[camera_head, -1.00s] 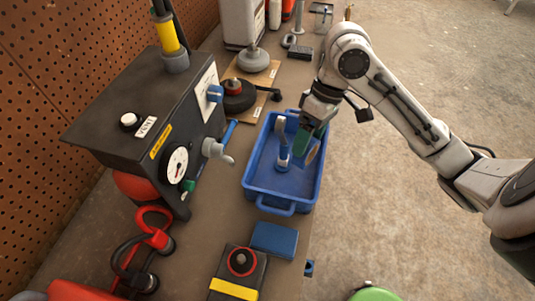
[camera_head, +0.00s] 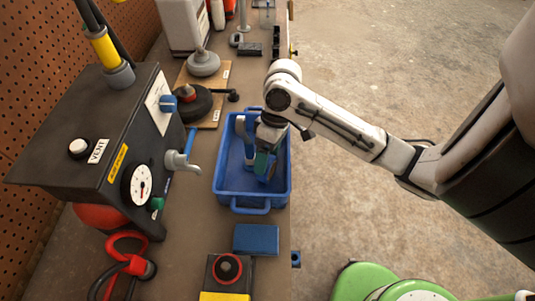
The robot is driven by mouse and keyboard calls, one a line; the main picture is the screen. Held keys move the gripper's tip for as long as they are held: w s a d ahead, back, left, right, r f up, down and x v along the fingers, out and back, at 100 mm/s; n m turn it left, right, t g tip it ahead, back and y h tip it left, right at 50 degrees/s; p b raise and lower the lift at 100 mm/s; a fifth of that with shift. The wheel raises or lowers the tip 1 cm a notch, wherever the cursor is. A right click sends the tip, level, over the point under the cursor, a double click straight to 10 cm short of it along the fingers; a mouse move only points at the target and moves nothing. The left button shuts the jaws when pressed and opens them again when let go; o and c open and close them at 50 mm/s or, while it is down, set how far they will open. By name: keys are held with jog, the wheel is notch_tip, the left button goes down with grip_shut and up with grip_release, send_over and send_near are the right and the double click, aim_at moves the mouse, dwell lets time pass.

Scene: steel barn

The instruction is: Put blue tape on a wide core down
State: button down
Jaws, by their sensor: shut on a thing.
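My gripper (camera_head: 262,161) reaches down into a blue tray (camera_head: 249,201) on the bench. It is shut on the blue tape (camera_head: 271,169), which shows only as a small blue piece beside the green fingers. The fingers and wrist hide most of the tape. The tape is inside the tray's outline, low between its walls; I cannot tell whether it touches the tray floor.
A black control box (camera_head: 105,150) with gauge and tap stands left of the tray. Round weights (camera_head: 203,64) stand behind. The tray's near floor looks bare. Open floor lies right.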

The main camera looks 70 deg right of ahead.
jog(key=shift+f, duration=0.1)
jog(key=shift+f, duration=0.15)
grip_release()
jog(key=shift+r, duration=0.2)
jog(key=v, duration=1.2)
jog(key=shift+r, duration=0.1)
